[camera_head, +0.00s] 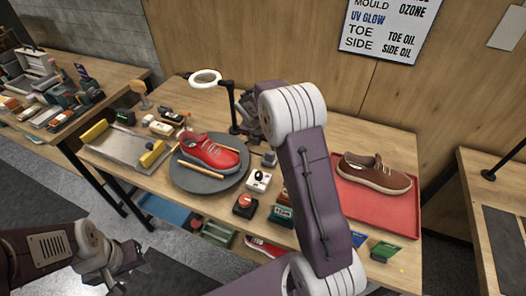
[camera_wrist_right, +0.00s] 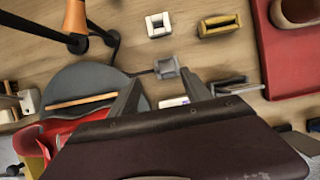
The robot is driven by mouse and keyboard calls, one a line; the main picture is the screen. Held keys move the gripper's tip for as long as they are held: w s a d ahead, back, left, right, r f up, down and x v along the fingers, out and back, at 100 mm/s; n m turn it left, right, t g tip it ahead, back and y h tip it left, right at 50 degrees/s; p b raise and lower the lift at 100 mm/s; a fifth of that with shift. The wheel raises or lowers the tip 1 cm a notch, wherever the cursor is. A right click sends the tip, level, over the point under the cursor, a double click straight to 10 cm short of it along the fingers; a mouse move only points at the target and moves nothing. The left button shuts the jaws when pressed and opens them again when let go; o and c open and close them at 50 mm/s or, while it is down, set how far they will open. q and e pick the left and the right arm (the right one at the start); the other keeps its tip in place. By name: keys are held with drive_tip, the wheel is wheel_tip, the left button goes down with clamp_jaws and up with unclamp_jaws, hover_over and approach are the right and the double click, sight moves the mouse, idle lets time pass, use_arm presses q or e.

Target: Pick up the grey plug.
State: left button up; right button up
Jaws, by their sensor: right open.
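The grey plug (camera_wrist_right: 167,67) is a small grey block on the wooden table, with a dark cable running left from it. In the head view it appears as a small grey piece (camera_head: 269,158) by the right edge of the dark round turntable (camera_head: 190,181). My right gripper (camera_wrist_right: 160,80) is open, and its fingertips frame the plug in the wrist view, with the plug around or just beyond the tips; I cannot tell the height gap. In the head view, its hand (camera_head: 247,110) is partly hidden behind my right arm. My left gripper (camera_head: 128,262) hangs low left, away from the table; its jaws are unclear.
A red sneaker (camera_head: 208,152) sits on the turntable beside a wooden stick. A brown sneaker (camera_head: 374,172) sits on a red tray (camera_head: 385,208) at right. A ring lamp (camera_head: 206,78) stands behind. Small boxes (camera_head: 258,181) lie near the plug.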

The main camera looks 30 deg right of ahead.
sight(270, 152)
drive_tip(key=x, duration=0.3)
drive_tip(key=shift+d+f, duration=0.15)
drive_tip(key=shift+f, duration=0.2)
drive_tip(key=f, duration=0.1)
drive_tip(key=d+f, duration=0.2)
drive_tip(key=f, duration=0.1)
drive_tip(key=shift+s, duration=0.1)
drive_tip(key=shift+w+f, duration=0.25)
drive_tip(key=shift+f, duration=0.1)
clamp_jaws()
